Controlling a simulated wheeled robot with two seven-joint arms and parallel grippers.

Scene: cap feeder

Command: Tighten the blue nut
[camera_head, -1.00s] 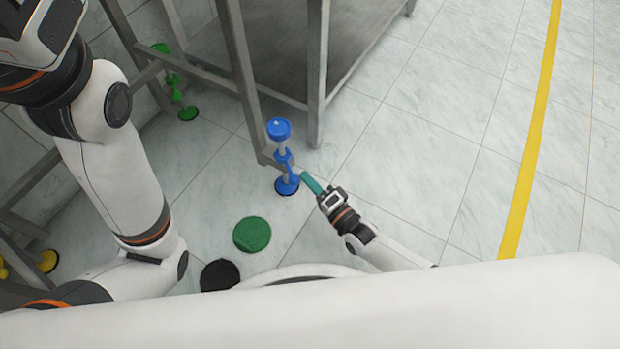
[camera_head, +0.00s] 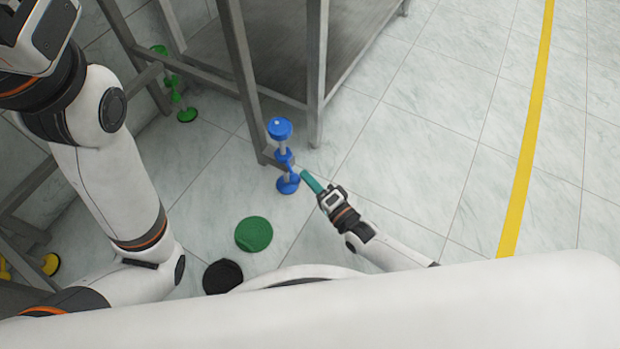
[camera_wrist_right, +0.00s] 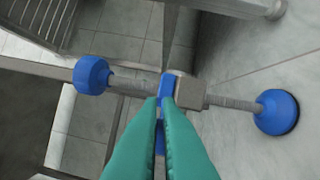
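The blue nut (camera_head: 284,158) sits midway up a threaded levelling post, between a blue knob (camera_head: 280,128) above and a round blue foot (camera_head: 288,184) on the floor. In the right wrist view the blue nut (camera_wrist_right: 167,86) lies just beyond the teal fingertips, next to a grey metal block. My right gripper (camera_head: 304,175) points at the nut from the right. Its fingers (camera_wrist_right: 162,98) stand slightly apart, with blue showing in the narrow gap. Contact with the nut is not clear. My left arm fills the left side; its fingertips are out of frame.
The grey metal frame's legs (camera_head: 316,75) stand beside the post. A green post (camera_head: 176,97) is farther back left. Green (camera_head: 254,234) and black (camera_head: 222,276) discs lie on the floor. Open tiled floor lies to the right, with a yellow line (camera_head: 531,130).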

